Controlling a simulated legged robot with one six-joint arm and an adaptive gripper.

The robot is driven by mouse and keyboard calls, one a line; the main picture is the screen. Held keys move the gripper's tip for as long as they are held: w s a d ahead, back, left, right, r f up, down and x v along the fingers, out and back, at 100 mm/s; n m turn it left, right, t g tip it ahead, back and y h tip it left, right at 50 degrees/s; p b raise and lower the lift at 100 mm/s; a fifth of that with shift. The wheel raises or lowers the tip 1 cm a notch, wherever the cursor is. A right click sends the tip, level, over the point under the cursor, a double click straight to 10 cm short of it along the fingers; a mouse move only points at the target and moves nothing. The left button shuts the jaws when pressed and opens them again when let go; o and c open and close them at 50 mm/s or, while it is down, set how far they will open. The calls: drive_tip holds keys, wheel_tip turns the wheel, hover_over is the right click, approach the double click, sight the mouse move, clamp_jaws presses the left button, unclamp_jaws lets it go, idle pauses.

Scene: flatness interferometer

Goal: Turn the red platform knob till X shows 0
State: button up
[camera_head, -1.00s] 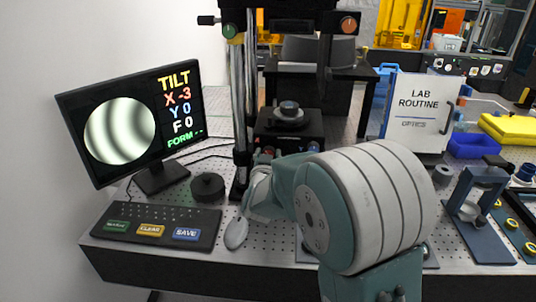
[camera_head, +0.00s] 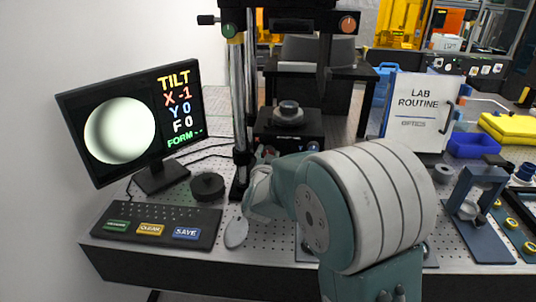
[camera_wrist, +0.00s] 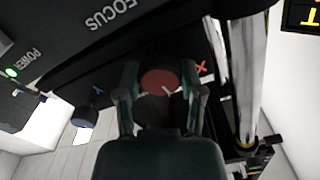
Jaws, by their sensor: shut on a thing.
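The red platform knob (camera_wrist: 159,80) sits between the two fingers of my gripper (camera_wrist: 161,86) in the wrist view, beside a red X mark (camera_wrist: 201,68). The fingers are shut on its sides. In the head view, my arm and gripper reach the front of the black platform (camera_head: 290,128); the fingers largely hide the knob there. The monitor (camera_head: 130,120) reads TILT, X -1, Y 0, F 0, with FORM showing dashes. Its round picture is a broad bright area with dark edges. The blue knob (camera_wrist: 86,113) stands apart, near a blue Y mark.
A keyboard (camera_head: 150,225), a mouse (camera_head: 236,232) and a black round piece (camera_head: 207,186) lie left of my arm. A vertical metal column (camera_head: 239,90) stands close to the gripper. A LAB ROUTINE sign (camera_head: 417,110) and a blue-grey stand (camera_head: 478,215) are at the right.

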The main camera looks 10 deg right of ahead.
drive_tip(key=shift+m, duration=1.3)
drive_tip(key=o, duration=1.2)
drive_tip(key=shift+w, duration=0.1)
drive_tip(key=shift+c, duration=0.2)
drive_tip(key=v, duration=1.2)
